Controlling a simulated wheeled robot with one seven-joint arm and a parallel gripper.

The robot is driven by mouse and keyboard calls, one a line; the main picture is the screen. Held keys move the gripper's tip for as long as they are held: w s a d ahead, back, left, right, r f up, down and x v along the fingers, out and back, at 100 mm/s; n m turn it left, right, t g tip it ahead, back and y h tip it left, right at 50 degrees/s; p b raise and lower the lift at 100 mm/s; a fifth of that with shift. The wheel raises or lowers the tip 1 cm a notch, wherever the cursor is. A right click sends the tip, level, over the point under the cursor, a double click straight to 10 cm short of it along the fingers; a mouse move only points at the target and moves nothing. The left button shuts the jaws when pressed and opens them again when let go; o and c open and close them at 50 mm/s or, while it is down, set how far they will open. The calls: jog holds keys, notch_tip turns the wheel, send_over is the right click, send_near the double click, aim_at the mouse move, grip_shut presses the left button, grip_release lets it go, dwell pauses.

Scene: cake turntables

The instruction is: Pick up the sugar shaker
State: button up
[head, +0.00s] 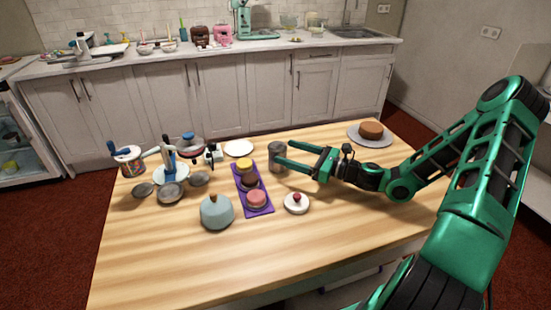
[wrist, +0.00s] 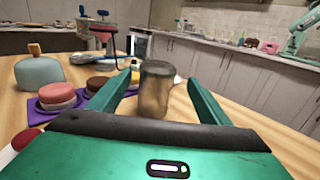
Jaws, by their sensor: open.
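The sugar shaker (head: 275,158) looks like a small jar with a dark grey lid and a brownish body. It stands upright on the wooden table. In the wrist view the shaker (wrist: 155,92) is straight ahead, between the lines of the two fingers. My gripper (head: 283,154) is open and level, reaching left over the table with its fingertips around or just beside the shaker. In the wrist view my gripper (wrist: 157,85) has a green finger on each side of the jar, with gaps showing. Exact depth between the fingers is hard to tell.
A purple tray (head: 263,211) with small cakes lies left of the shaker. A white dish (head: 297,208) with a red-topped item is in front. A blue-grey domed pot (head: 216,212) stands front left. A brown cake (head: 371,130) sits at right. The front of the table is clear.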

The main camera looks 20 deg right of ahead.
aim_at(281, 150)
jog(key=x, duration=0.3)
jog(key=shift+w+a, duration=0.2)
jog(key=shift+f+x, duration=0.15)
jog(key=shift+x, duration=1.15)
jog(key=shift+f+x, duration=0.2)
jog(key=shift+x, duration=1.1)
jog(key=shift+s+a, duration=0.1)
jog(key=shift+s, duration=0.05)
jog(key=c, duration=1.3)
jog(key=shift+r, duration=0.1)
